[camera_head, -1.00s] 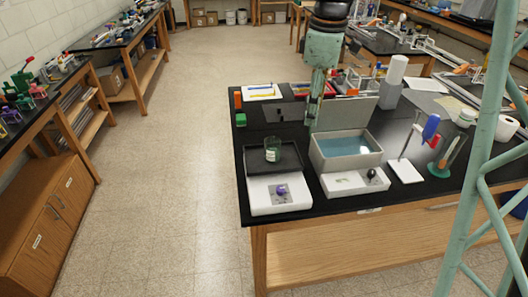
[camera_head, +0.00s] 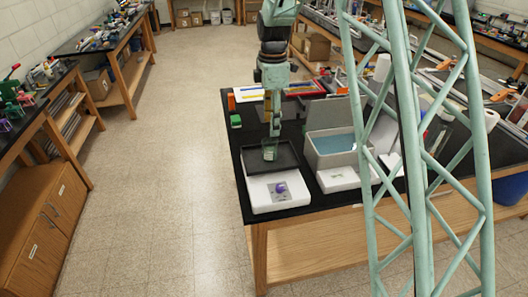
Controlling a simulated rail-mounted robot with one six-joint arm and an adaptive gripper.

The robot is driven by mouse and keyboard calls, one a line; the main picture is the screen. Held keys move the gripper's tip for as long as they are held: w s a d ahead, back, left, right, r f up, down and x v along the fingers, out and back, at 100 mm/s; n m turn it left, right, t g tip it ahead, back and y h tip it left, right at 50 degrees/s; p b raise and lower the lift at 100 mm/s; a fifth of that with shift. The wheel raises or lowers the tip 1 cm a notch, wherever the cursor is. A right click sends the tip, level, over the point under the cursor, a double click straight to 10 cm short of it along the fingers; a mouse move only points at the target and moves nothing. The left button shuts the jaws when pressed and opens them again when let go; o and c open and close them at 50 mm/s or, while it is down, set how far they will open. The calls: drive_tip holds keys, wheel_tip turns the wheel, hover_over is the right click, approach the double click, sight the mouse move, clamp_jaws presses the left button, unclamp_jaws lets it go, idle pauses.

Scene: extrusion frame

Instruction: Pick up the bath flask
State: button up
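A small greenish glass vessel (camera_head: 270,153) with a pale label stands on the black top of a white hot-plate-like unit (camera_head: 262,200) near the bench's front left corner. It is the only flask-like thing I can make out, and its exact shape is too small to tell. My gripper (camera_head: 274,130) points down at or just above its rim. Whether the fingers touch it or are apart is too small to tell. The grey water bath (camera_head: 313,152) with blue water stands right of it, partly hidden by my green lattice structure.
A white control panel (camera_head: 335,180) fronts the bath, and its grey lid (camera_head: 322,112) stands open behind. Orange (camera_head: 231,102) and green (camera_head: 235,121) blocks sit at the bench's left edge. The floor left of the bench is clear.

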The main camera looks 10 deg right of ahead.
sight(270, 151)
drive_tip(key=shift+w+a+f, duration=0.1)
drive_tip(key=shift+f, duration=0.1)
drive_tip(key=shift+f, duration=0.15)
drive_tip(key=shift+f, duration=4.15)
drive_tip(key=shift+f, duration=0.15)
drive_tip(key=shift+f, duration=0.2)
drive_tip(key=shift+w+f+p, duration=0.15)
drive_tip(key=shift+f+p, duration=0.15)
drive_tip(key=shift+f, duration=1.95)
drive_tip(key=c, duration=0.9)
